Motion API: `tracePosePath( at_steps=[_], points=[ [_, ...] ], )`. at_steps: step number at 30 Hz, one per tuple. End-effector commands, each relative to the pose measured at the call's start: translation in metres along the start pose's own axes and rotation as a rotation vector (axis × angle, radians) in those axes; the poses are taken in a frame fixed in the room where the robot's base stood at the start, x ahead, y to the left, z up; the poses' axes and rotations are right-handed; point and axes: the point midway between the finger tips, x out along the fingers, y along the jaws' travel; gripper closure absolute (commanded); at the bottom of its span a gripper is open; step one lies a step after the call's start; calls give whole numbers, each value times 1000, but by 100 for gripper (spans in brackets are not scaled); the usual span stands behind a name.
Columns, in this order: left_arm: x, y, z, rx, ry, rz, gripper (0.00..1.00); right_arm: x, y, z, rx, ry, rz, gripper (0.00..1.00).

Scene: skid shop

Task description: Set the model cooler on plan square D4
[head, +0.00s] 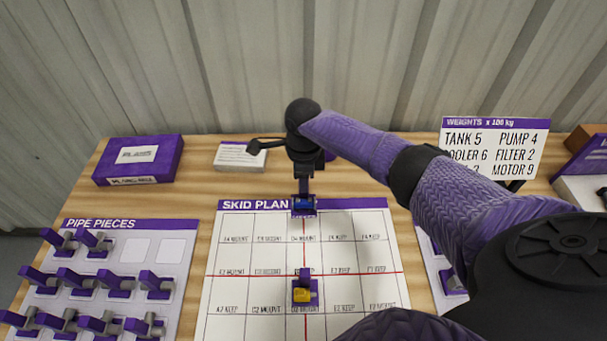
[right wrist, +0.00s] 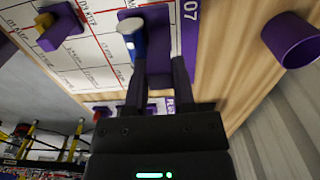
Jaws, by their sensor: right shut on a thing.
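The model in my right gripper (head: 305,188) has a blue body on a purple base (head: 304,207). In the right wrist view the blue body (right wrist: 138,45) shows by the fingers, which are shut on the piece. It is at the top of the skid plan's (head: 232,262) middle column, by the header; the small label below seems to read D4. I cannot tell whether it touches the board. A yellow model (head: 303,296) on a purple base stands lower in the same column; it also shows in the right wrist view (right wrist: 47,40). My left gripper is not in view.
A purple box (head: 140,160) and a white card (head: 240,156) lie behind. The weights sign (head: 495,140) stands at the back right. A purple cup (right wrist: 292,42) shows in the right wrist view. My right arm hides part of the right side.

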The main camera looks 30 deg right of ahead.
Motion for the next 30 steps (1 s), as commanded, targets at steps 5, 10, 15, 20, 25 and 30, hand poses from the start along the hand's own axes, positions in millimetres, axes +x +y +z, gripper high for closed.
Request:
tracePosePath(
  at_steps=[5,10,15,20,25,30],
  points=[
    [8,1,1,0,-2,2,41,14,0,1,0,-1,2,100],
    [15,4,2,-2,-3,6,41,27,0,0,0,0,1,100],
    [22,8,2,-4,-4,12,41,38,0,0,0,0,2,100],
    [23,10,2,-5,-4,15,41,41,0,1,0,0,1,100],
    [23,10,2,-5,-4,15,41,40,0,0,0,0,1,100],
    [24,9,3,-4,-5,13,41,44,0,1,0,0,1,100]
  ],
)
